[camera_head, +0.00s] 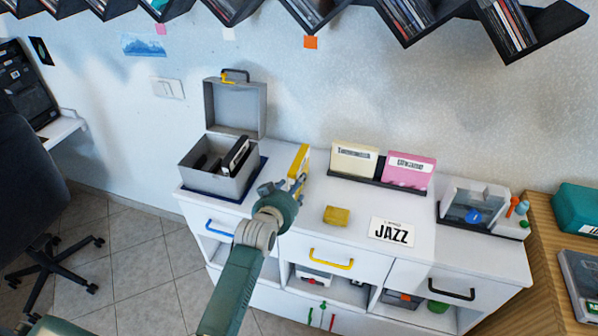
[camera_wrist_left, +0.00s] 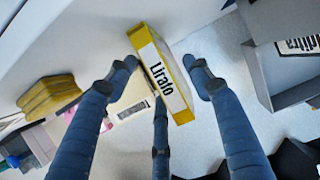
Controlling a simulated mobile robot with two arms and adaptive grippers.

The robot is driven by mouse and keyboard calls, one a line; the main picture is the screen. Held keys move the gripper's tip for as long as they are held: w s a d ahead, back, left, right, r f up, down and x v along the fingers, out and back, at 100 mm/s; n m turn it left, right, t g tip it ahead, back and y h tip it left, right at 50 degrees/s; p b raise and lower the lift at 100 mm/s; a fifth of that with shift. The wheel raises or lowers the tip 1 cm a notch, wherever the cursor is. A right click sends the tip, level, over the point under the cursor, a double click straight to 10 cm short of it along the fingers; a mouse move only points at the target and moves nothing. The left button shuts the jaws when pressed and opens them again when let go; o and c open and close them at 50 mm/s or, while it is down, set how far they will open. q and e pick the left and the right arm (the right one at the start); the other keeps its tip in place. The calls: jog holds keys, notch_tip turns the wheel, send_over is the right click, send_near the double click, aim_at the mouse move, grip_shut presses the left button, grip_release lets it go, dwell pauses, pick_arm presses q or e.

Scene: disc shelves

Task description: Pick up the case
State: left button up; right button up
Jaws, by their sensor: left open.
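A yellow case (camera_head: 299,160) with a white label stands upright on the white cabinet top, just right of the open grey box. In the left wrist view the yellow case (camera_wrist_left: 160,75) reads "Lirafo" and lies between the spread fingers. My left gripper (camera_head: 291,183) is at the near side of the case, partly covering its lower part. In the wrist view the left gripper (camera_wrist_left: 165,80) is open, with a gap visible between the case and the side fingers. My right gripper is not in view.
The open grey box (camera_head: 212,181) holds dark cases. A rack with cream (camera_head: 353,162) and pink cases (camera_head: 409,170) stands to the right. A yellow block (camera_head: 337,215) and a JAZZ card (camera_head: 392,232) lie in front. A grey device (camera_head: 476,205) stands farther right.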

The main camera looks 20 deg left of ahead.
pick_arm(q)
jog(key=shift+w+f, duration=0.2)
jog(key=shift+w, duration=0.15)
jog(key=shift+s+r, duration=0.1)
jog(key=shift+c, duration=0.5)
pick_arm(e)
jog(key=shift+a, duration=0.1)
pick_arm(q)
grip_shut()
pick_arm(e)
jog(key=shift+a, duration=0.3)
pick_arm(q)
jog(key=shift+r, duration=0.15)
